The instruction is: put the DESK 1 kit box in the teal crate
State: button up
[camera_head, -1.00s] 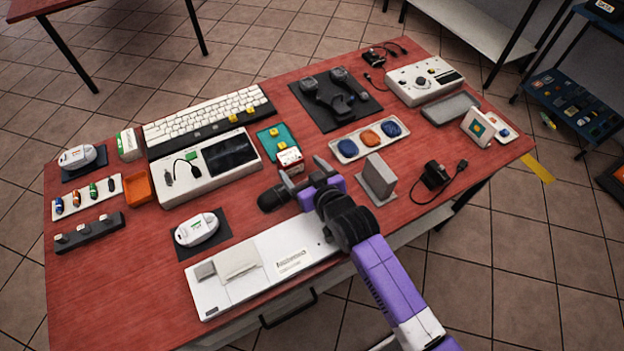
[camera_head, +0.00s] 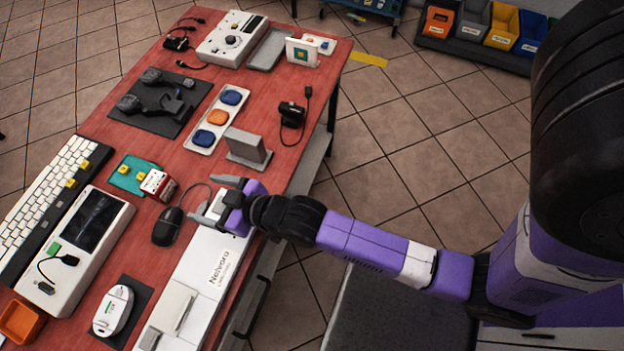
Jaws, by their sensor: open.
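I cannot make out a box marked DESK 1 in the current head view. No teal crate is clearly in view; the only teal thing I see is a flat teal piece (camera_head: 130,174) on the red table, with yellow cubes on it. My gripper (camera_head: 214,199) is open and empty. It hangs over the table's near edge, by the far end of a long white device (camera_head: 213,262) and to the right of a black mouse (camera_head: 167,227). A small red and white box (camera_head: 157,184) stands beside the teal piece; its print is too small to read.
The red table (camera_head: 283,158) is crowded: a grey upright block (camera_head: 246,148), a tray with blue and orange pieces (camera_head: 215,120), a keyboard (camera_head: 45,200). Orange (camera_head: 437,22), grey (camera_head: 472,27), yellow (camera_head: 502,30) and blue (camera_head: 533,32) bins stand at the back right.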

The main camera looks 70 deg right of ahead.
jog(key=s+r, duration=0.4)
jog(key=s, duration=0.5)
jog(key=s+r, duration=0.4)
jog(key=s, duration=0.5)
jog(key=s+r+t, duration=0.1)
jog(key=s+r, duration=0.4)
jog(key=s, duration=0.4)
jog(key=shift+s+a, duration=0.15)
jog(key=shift+s, duration=0.05)
jog(key=shift+s+r, duration=0.2)
jog(key=shift+r, duration=0.1)
jog(key=shift+c, duration=0.6)
jog(key=shift+f, duration=0.1)
